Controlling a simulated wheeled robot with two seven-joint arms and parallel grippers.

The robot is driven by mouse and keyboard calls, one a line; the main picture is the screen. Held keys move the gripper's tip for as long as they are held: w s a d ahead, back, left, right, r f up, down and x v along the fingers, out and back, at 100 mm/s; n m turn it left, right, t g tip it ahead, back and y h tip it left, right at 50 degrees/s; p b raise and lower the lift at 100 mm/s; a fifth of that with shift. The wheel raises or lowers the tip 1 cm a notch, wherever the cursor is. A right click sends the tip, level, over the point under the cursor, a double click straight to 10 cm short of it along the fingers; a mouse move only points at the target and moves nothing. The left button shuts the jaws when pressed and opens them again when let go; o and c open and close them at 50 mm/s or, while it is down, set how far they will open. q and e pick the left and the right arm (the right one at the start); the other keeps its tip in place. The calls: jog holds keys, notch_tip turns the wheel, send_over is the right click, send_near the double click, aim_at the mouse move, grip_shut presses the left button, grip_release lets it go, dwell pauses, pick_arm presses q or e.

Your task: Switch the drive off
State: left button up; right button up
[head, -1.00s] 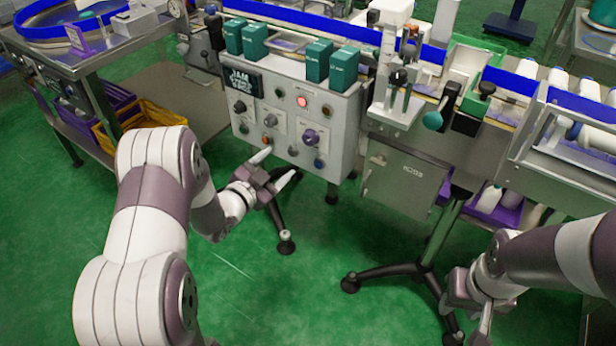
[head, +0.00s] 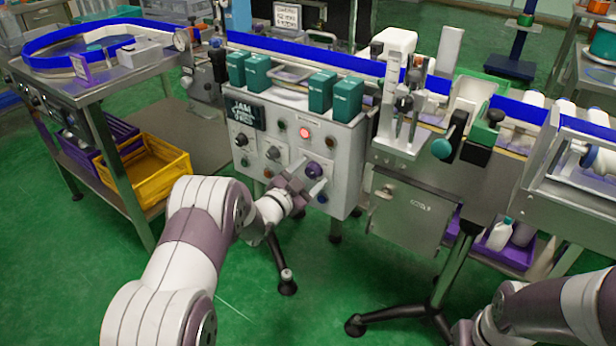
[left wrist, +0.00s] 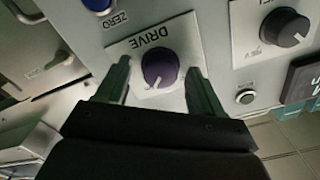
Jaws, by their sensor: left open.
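The drive knob is a purple rotary knob on a plate labelled DRIVE (left wrist: 150,38). In the left wrist view the knob (left wrist: 160,68) sits between my open left gripper's fingers (left wrist: 160,88), with a gap on each side. In the head view the knob (head: 313,170) is at the lower right of the grey control panel (head: 338,150). My left gripper (head: 300,182) is at the panel front, close to the knob. I cannot tell how far the fingers reach past it. My right arm shows at the lower right, but its gripper is out of view.
A lit red lamp (head: 304,132) and a dark "JAM" display (head: 243,114) are on the panel. A black knob (left wrist: 284,27) and a ZERO button (left wrist: 97,4) neighbour the drive plate. Teal boxes (head: 320,90) stand above. A yellow crate (head: 158,172) is left.

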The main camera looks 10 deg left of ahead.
pick_arm(q)
jog(key=c, duration=1.1)
jog(key=shift+o, duration=0.2)
jog(key=shift+n, duration=0.3)
jog(key=n+p, duration=0.2)
jog(key=shift+r+n, duration=0.15)
jog(key=shift+n, duration=0.15)
jog(key=n+p, duration=0.2)
jog(key=n, duration=0.3)
jog(key=shift+p, duration=0.35)
jog(key=n+p, duration=0.2)
jog(key=n, duration=0.3)
jog(key=shift+a+n, duration=0.1)
jog(key=shift+n, duration=0.3)
jog(key=shift+n+p, duration=0.75)
jog(key=shift+n, duration=1.15)
jog(key=shift+f, duration=0.2)
